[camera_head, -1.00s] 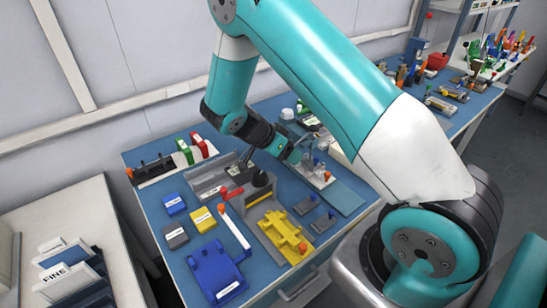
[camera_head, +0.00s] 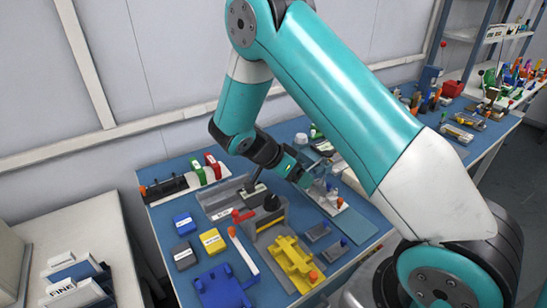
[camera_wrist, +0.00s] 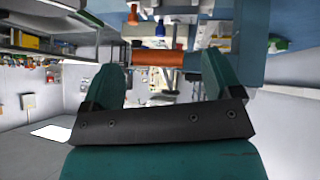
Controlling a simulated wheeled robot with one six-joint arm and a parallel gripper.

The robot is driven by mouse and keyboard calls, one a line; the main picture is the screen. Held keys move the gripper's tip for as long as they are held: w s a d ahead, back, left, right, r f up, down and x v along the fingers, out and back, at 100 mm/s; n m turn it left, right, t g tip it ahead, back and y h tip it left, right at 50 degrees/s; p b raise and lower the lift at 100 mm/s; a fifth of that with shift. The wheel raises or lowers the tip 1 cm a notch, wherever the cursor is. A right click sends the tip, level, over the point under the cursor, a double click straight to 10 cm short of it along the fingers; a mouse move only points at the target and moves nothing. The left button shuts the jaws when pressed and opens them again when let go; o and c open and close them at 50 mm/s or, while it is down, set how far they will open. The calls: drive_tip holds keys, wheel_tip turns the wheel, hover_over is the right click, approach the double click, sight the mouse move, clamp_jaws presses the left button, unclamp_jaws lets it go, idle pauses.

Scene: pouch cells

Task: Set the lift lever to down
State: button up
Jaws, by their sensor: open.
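My gripper (camera_wrist: 160,75) shows in the wrist view as two teal fingers, open and wide apart. An orange cylindrical handle (camera_wrist: 158,59) lies across the picture at the gap between the fingertips, with space on both sides. I cannot tell for sure that it belongs to the lift lever. In the head view my gripper (camera_head: 310,183) is low over the back right of the blue bench, by a small fixture with an orange knob (camera_head: 340,203). A white bar with an orange end (camera_head: 232,232) and a red lever (camera_head: 243,216) stand to the left, away from my gripper.
On the bench (camera_head: 168,222) are a yellow fixture (camera_head: 293,262), a blue fixture (camera_head: 220,287), and blue (camera_head: 183,223), yellow (camera_head: 212,241) and grey (camera_head: 183,256) labelled blocks. Red and green parts stand in a rack (camera_head: 180,184) at the back left. My arm hides part of the bench's right side.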

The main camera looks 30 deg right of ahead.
drive_tip(key=b+v, duration=0.1)
drive_tip(key=v, duration=1.4)
drive_tip(key=shift+r, duration=0.1)
drive_tip(key=s+a+r+n+y, duration=0.2)
drive_tip(key=s+a+n+y, duration=0.2)
drive_tip(key=s+n, duration=0.4)
drive_tip(key=s+a+r+n+t+y, duration=0.1)
drive_tip(key=s+a+r+n+y, duration=0.2)
drive_tip(key=s+n, duration=0.5)
drive_tip(key=s+a+r+n+t+y, duration=0.1)
drive_tip(key=s+a+r+n+y, duration=0.2)
drive_tip(key=s+a+n+y, duration=0.2)
drive_tip(key=s+a+n, duration=0.2)
drive_tip(key=s+n, duration=0.2)
drive_tip(key=shift+r, duration=0.25)
